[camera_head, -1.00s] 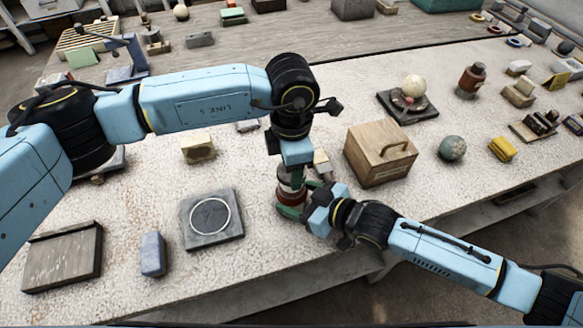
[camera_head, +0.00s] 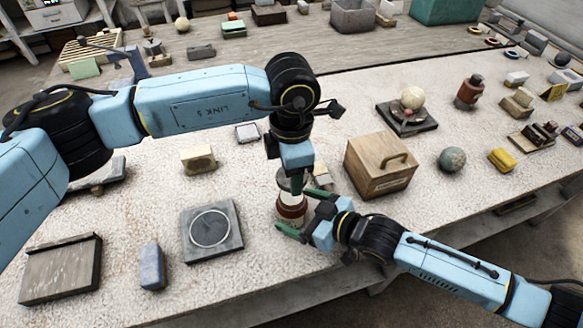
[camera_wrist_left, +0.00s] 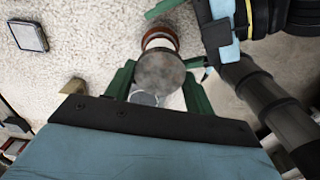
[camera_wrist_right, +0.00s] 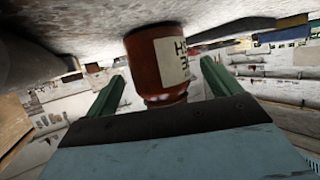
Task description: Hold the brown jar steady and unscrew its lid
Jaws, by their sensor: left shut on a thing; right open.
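The brown jar (camera_head: 291,214), with a white label, stands upright on the pale table near its front edge. Its grey, round lid (camera_wrist_left: 158,72) is at the jar's top; I cannot tell whether a gap lies between them. My left gripper (camera_head: 291,182) comes from above and is shut on the lid, one finger at each side in the left wrist view. My right gripper (camera_head: 305,213) is open at the jar's right, its fingers spread either side of the jar without visible contact. The right wrist view shows the jar (camera_wrist_right: 160,58) between its fingers, upside down; the lid is hidden there.
A wooden box with a handle (camera_head: 380,165) stands just right of the jar. A grey square plate with a ring (camera_head: 211,230) lies to the left. The table's front edge is close below the jar.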

